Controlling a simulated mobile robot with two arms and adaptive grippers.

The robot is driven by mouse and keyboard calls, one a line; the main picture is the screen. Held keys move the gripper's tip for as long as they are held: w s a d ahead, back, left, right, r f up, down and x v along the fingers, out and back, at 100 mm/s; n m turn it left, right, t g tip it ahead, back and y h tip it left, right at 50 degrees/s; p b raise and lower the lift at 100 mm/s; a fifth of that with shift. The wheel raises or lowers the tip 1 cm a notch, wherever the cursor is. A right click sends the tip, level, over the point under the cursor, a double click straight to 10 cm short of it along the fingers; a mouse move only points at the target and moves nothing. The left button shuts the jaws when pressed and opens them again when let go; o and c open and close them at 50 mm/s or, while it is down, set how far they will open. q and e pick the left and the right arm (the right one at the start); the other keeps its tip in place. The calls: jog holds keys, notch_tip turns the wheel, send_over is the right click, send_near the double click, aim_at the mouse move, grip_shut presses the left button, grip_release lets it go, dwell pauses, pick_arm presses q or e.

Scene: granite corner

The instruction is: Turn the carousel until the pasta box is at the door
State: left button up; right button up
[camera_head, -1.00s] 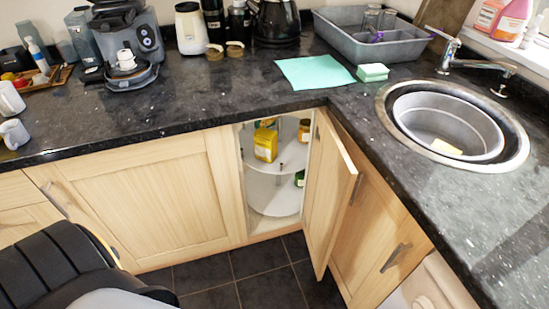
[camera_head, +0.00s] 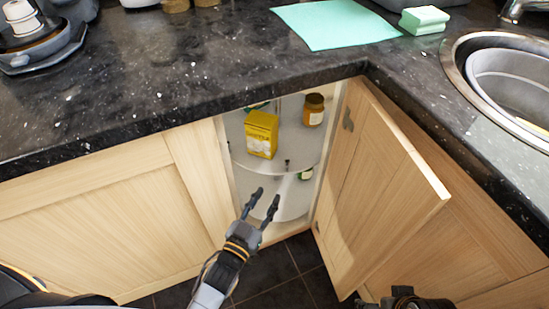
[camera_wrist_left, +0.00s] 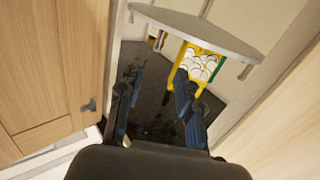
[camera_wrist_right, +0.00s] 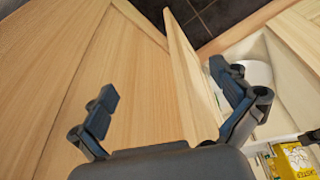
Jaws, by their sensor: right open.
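The carousel's white upper shelf (camera_head: 235,135) shows in the open corner cupboard. A yellow box (camera_head: 262,134) stands on it towards the front left; its print is too small to read. An amber jar (camera_head: 313,109) stands behind it to the right. My left gripper (camera_head: 264,204) is open and empty in front of the lower shelf (camera_head: 290,205). The left wrist view shows a yellow item with white round shapes (camera_wrist_left: 198,65) beyond the fingers. My right gripper (camera_wrist_right: 168,90) is open, its fingers either side of the door's edge (camera_wrist_right: 190,75).
The wooden cupboard door (camera_head: 380,190) stands open to the right of the opening. The dark worktop (camera_head: 200,75) overhangs the cupboard. A green cloth (camera_head: 335,22), a sponge (camera_head: 424,19) and the sink (camera_head: 500,75) are above. Dark floor tiles (camera_head: 285,270) are clear below.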

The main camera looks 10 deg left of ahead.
aim_at(286, 166)
pick_arm(q)
jog(key=b+x, duration=0.2)
jog(key=x, duration=1.1)
jog(key=shift+w+d+r, duration=0.15)
jog(key=shift+w, duration=0.1)
pick_arm(e)
jog(key=shift+s+d+r, duration=0.15)
jog(key=shift+s+r, duration=0.3)
jog(key=shift+s, duration=0.15)
pick_arm(q)
grip_shut()
